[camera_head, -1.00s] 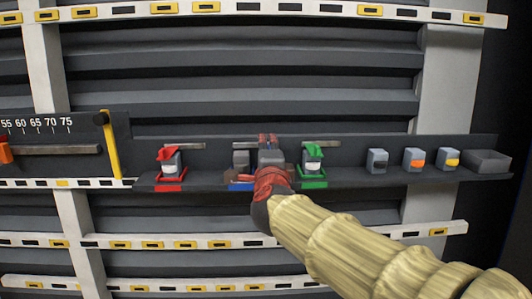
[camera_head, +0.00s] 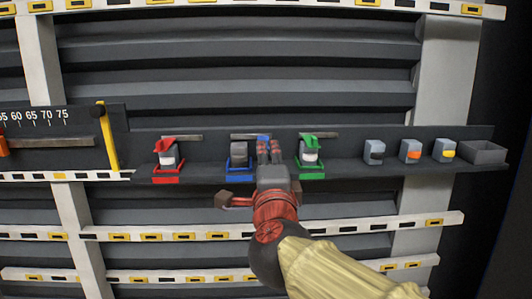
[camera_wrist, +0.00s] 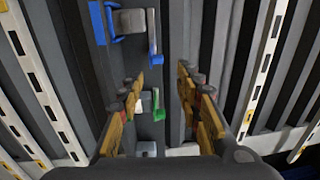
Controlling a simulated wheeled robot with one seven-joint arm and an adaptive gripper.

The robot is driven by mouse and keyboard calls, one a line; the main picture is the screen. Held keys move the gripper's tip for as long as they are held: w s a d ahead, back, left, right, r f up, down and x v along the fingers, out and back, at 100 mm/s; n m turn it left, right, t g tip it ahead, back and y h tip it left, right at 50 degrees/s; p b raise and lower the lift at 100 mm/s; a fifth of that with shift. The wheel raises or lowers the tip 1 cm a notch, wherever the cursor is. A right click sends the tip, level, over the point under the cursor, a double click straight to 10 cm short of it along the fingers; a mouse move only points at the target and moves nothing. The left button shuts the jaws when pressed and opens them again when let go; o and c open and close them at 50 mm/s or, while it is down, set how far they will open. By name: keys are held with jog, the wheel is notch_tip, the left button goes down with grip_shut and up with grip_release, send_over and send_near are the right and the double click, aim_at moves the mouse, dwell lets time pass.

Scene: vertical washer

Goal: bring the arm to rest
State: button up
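My gripper (camera_head: 269,152) is in front of the dark shelf, between the blue-framed fixture (camera_head: 239,158) and the green-framed fixture (camera_head: 310,155). The wrist view shows its two fingers (camera_wrist: 163,95) spread apart with a gap between them and nothing gripped. Through that gap the green part (camera_wrist: 157,108) shows farther off. The blue-framed fixture is at the top of the wrist view (camera_wrist: 122,22), apart from the fingers. My arm reaches up from the lower right. The gripper hides part of the shelf behind it.
A red-framed fixture (camera_head: 166,160) sits left on the shelf (camera_head: 345,170). Several small grey blocks, one with an orange mark (camera_head: 410,151), and a grey bin (camera_head: 483,152) stand at right. A scale with a yellow pointer (camera_head: 108,136) is at left. White slotted rails (camera_head: 340,229) run below.

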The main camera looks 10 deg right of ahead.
jog(key=shift+s, duration=0.45)
jog(key=shift+a, duration=0.1)
jog(key=s+a+f+n+g+y, duration=0.4)
jog(key=a+f+n+y, duration=0.35)
jog(key=a+n, duration=0.3)
jog(key=s+a+f+n+g+b, duration=0.1)
jog(key=s+f+n+g+b, duration=0.35)
jog(key=f, duration=0.65)
jog(key=s+d+f+n+g+h+b, duration=0.1)
jog(key=s+d+f+b, duration=0.4)
jog(key=f, duration=0.6)
jog(key=s+d+f+n+g+h+b, duration=0.1)
jog(key=s+d+f+h+b, duration=0.2)
jog(key=s+d+f+b, duration=0.3)
jog(key=s+d+f+n+g+h+b, duration=0.1)
jog(key=s+d+f+b, duration=0.4)
jog(key=d+f+b, duration=0.5)
jog(key=d+f+g+h, duration=0.1)
jog(key=d+f+h, duration=0.1)
jog(key=f, duration=0.6)
jog(key=shift+s+d+f, duration=0.25)
jog(key=shift+s+d, duration=0.05)
jog(key=shift+d, duration=0.55)
